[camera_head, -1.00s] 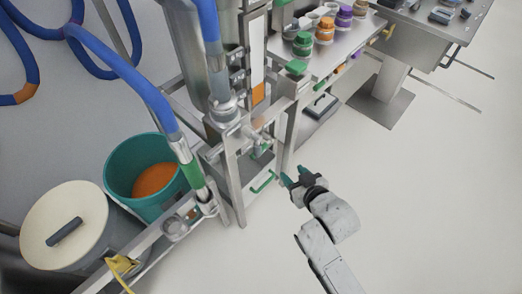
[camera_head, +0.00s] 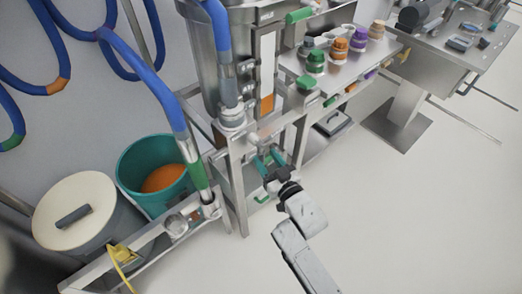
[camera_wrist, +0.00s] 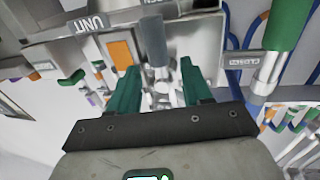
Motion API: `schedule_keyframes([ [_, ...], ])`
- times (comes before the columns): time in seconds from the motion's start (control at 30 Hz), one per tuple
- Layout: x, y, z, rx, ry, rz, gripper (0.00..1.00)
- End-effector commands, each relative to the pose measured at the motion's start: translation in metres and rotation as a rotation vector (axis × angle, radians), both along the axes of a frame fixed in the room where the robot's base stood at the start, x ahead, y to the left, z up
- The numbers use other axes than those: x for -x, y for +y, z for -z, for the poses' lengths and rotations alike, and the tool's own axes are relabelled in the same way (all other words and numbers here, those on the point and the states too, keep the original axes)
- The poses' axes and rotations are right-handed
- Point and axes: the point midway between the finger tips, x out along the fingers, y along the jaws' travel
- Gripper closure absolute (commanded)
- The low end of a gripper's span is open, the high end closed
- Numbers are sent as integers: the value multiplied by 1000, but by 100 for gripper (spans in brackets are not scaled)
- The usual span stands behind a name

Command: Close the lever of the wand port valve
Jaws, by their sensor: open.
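My gripper (camera_head: 270,160) is in front of the metal frame below the tall steel cylinder, beside the silver valve fittings (camera_head: 257,137). In the wrist view my gripper (camera_wrist: 158,76) has its two green fingers apart. Metal valve parts (camera_wrist: 162,88) show between and beyond them, with a grey rod-like handle (camera_wrist: 155,40) above; I cannot tell surely whether this is the wand port valve's lever. No contact with the fingers is clear. The wand (camera_head: 196,176), with a green section on a blue hose, stands left of my gripper; the green part (camera_wrist: 290,22) shows at right in the wrist view.
A teal bucket (camera_head: 128,166) with orange contents and a lidded cream bin (camera_head: 92,200) stand at left. A steel shelf (camera_head: 318,88) with several jars and a steel table (camera_head: 455,52) are at back right. The floor (camera_head: 400,220) at right is clear.

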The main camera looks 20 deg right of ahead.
Motion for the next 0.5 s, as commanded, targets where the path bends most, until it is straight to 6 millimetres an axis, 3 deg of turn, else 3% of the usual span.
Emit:
schedule_keyframes([
  [0.2, -30, 3, 0, 0, 0, 0, 51],
  [0.5, -40, 5, 0, 0, 1, 1, 51],
])
